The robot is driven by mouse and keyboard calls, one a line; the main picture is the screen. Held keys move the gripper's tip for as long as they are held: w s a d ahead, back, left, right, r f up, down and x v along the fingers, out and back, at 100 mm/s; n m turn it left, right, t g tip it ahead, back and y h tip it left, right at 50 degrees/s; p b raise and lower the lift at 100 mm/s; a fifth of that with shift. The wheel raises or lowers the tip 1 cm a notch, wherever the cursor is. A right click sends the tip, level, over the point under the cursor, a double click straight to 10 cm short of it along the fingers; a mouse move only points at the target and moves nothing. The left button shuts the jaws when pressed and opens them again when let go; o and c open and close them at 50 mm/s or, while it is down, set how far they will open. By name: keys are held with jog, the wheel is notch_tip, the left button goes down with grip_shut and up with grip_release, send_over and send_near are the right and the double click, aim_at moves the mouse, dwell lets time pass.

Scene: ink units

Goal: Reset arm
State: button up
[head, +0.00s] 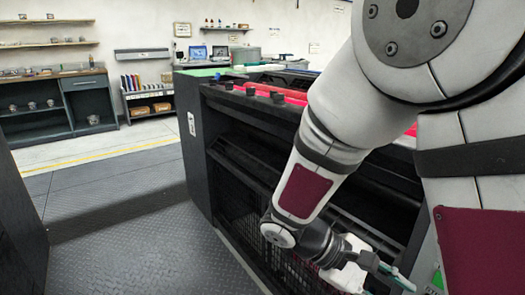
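My white arm with dark red panels reaches down from the upper right of the head view. My gripper (372,270) is at the lower right, low in front of the dark printing machine (205,150). Its fingers are small and partly cut off by the bottom edge of the picture. A small pale green and white shape shows at the fingertips, and I cannot tell whether it is a held thing or part of the gripper.
The machine with red and green units on top stands close to my arm. A dark cabinet (90,102) and a small shelf (148,100) stand along the back wall. A dark panel (20,225) edges the left. The grey floor (130,240) between is clear.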

jog(key=s+a+r+m+t+y, duration=0.2)
jog(key=s+r+m+y, duration=0.3)
jog(key=s, duration=0.4)
jog(key=s+a+r+m+t+y, duration=0.25)
jog(key=s+r+y, duration=0.3)
jog(key=s, duration=0.35)
notch_tip(320, 180, up, 30)
jog(key=t+p, duration=0.3)
jog(key=p, duration=2.6)
jog(key=shift+d+y, duration=0.3)
jog(key=shift+y, duration=0.15)
jog(key=shift+t, duration=0.25)
